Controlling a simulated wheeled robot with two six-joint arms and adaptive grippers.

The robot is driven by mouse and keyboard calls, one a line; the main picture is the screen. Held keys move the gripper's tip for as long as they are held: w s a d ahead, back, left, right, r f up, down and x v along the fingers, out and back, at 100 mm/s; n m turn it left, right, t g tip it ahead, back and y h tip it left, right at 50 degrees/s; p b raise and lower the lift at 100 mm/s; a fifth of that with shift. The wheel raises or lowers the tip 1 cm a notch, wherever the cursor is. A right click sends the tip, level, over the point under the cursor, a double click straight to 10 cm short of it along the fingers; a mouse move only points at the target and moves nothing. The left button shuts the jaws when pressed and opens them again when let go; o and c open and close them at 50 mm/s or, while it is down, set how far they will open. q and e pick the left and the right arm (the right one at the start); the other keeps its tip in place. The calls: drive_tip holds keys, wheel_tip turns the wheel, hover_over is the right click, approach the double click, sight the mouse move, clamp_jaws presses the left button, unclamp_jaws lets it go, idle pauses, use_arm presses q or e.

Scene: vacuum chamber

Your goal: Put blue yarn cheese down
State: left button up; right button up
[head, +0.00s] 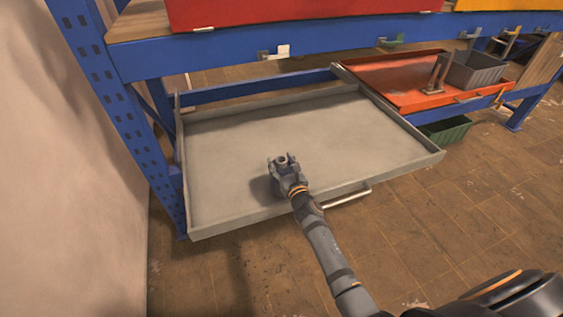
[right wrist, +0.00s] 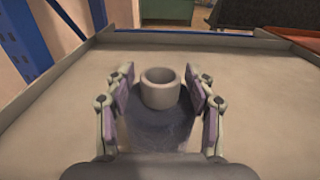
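A small pale grey hollow cylinder (right wrist: 160,94) stands upright between the fingers of my right gripper (right wrist: 158,84) in the right wrist view. A dark, bluish patch lies below it; I cannot tell whether this is yarn or shadow. Narrow gaps show between the cylinder and both finger pads, so the gripper looks open around it. In the head view, the right gripper (head: 282,168) is over the middle of the grey pulled-out tray (head: 228,216), with the cylinder's round top (head: 281,159) showing at its tip. Whether the cylinder touches the tray is unclear. My left gripper is not in view.
The tray has raised rims and a front handle (head: 346,196). A blue rack post (head: 110,95) stands at its left. An orange-red tray (head: 402,83) with a grey bin (head: 474,72) is at right; a green bin (head: 446,130) is below. The rest of the grey tray is bare.

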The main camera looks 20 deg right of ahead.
drive_tip(key=shift+r, duration=0.15)
drive_tip(key=shift+s, duration=6.05)
drive_tip(key=s+d+f+m+g+h, duration=0.1)
drive_tip(key=s+d+f+m+g, duration=0.15)
drive_tip(key=f+m, duration=0.5)
drive_tip(key=s+d+f+m+g, duration=0.1)
drive_tip(key=s+f+m+g, duration=0.3)
drive_tip(key=f, duration=0.7)
drive_tip(key=s+d+f+m+g+h, duration=0.15)
drive_tip(key=s+f+m, duration=0.25)
drive_tip(key=f+m, duration=0.4)
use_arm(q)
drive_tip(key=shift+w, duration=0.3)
use_arm(e)
drive_tip(key=s+d+f+m+g, duration=0.1)
drive_tip(key=s+f+m+g, duration=0.3)
drive_tip(key=s+f+m, duration=0.4)
drive_tip(key=s+d+f+m+g+y, duration=0.1)
drive_tip(key=s+f+m+g, duration=0.3)
drive_tip(key=s+f+m, duration=0.5)
drive_tip(key=s+d, duration=0.1)
drive_tip(key=s, duration=0.4)
drive_tip(key=shift+s+f, duration=0.25)
drive_tip(key=shift+s, duration=0.15)
